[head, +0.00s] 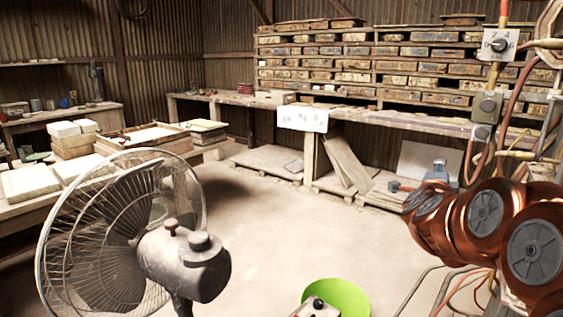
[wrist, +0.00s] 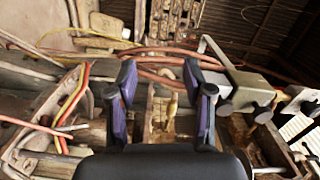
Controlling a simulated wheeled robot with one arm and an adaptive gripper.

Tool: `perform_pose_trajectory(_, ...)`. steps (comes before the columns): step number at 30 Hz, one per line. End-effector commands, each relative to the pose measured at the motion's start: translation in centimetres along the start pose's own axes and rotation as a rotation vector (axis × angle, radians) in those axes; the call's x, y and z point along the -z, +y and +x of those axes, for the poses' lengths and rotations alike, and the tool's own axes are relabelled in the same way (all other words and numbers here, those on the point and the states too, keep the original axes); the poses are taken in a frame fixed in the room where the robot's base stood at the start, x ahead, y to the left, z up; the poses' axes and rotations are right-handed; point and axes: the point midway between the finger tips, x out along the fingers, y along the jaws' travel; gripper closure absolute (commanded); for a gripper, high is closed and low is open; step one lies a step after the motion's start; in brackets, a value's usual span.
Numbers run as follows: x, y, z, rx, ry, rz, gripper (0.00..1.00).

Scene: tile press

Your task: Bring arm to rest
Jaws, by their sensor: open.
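My gripper (wrist: 160,95) shows in the wrist view with two dark, purple-sided fingers spread wide apart. Nothing is between the fingers. Behind them are wooden boards, hoses and cables, apart from the fingers as far as I can tell. In the head view, my copper-coloured arm (head: 485,215) with grey round joint caps reaches in from the right edge. The gripper itself is not visible in the head view.
A large fan (head: 185,262) stands at the front left. A green bowl (head: 345,295) is at the bottom centre. A dial box (head: 499,45), pipes and cables are beside my arm at right. A workbench (head: 235,98) runs along the back. The middle floor is clear.

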Motion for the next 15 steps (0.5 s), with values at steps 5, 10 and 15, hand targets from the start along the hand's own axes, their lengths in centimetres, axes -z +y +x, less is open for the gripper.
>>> perform_pose_trajectory(5, -7.1, 1.5, -4.2, -0.083, -0.270, -0.168, 0.48)
perform_pose_trajectory(10, -12.3, 4.6, -9.7, -0.168, -0.519, -0.347, 0.48)
perform_pose_trajectory(15, -15.4, 8.2, -16.2, -0.245, -0.755, -0.543, 0.48)
